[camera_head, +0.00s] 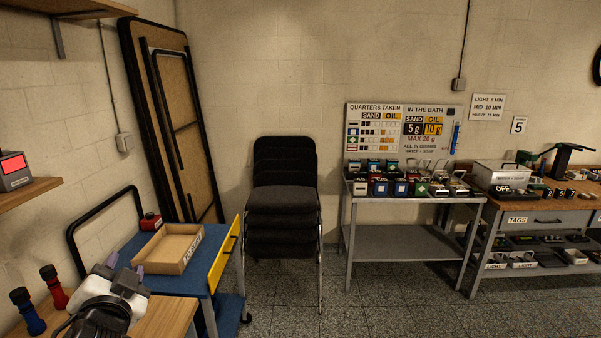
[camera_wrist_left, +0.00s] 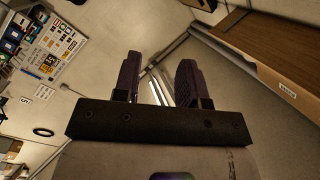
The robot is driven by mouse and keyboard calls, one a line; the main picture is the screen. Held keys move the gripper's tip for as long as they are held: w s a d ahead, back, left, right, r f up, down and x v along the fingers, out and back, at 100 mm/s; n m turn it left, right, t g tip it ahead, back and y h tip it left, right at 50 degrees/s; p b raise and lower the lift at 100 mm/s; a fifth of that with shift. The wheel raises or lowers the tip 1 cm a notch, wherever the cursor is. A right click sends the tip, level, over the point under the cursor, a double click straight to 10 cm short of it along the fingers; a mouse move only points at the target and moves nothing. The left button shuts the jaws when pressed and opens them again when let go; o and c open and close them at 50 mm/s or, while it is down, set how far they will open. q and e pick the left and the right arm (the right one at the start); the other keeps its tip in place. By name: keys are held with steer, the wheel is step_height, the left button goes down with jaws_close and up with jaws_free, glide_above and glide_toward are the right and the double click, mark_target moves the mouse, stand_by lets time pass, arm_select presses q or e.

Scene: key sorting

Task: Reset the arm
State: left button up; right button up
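My left gripper (camera_head: 126,266) shows at the lower left of the head view, above the wooden worktop (camera_head: 172,318). Its two dark fingers stand apart with nothing between them. In the left wrist view the gripper (camera_wrist_left: 159,80) is also open and empty, with wall and room behind it. My right gripper is in neither view.
A blue cart (camera_head: 196,282) with a cardboard tray (camera_head: 186,262) stands beyond the gripper. Two flashlights, blue (camera_head: 30,315) and red (camera_head: 54,292), stand left of it. Stacked chairs (camera_head: 284,200), a grey table (camera_head: 400,240) and a workbench (camera_head: 545,218) stand farther off.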

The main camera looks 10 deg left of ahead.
arm_select(q)
steer(key=s+d+f+g+h+p, duration=0.1)
steer(key=s+d+f+g+h, duration=0.1)
steer(key=s+d+f+h, duration=0.3)
steer(key=s+d+f+g+h+p, duration=0.1)
steer(key=d+f+p, duration=0.15)
steer(key=f, duration=0.55)
steer(key=s+d+f+n+g+h+p, duration=0.1)
steer(key=s+d+f+g+p, duration=0.1)
steer(key=s+f, duration=0.8)
steer(key=s+d+f+n+g+h+p, duration=0.1)
steer(key=s+d+f+g+p, duration=0.2)
steer(key=s+f, duration=0.7)
steer(key=s+d+g, duration=0.2)
steer(key=s+g, duration=0.2)
steer(key=s, duration=0.2)
steer(key=shift+s+f+p, duration=0.15)
steer(key=shift+s+p, duration=0.1)
steer(key=shift+p, duration=0.05)
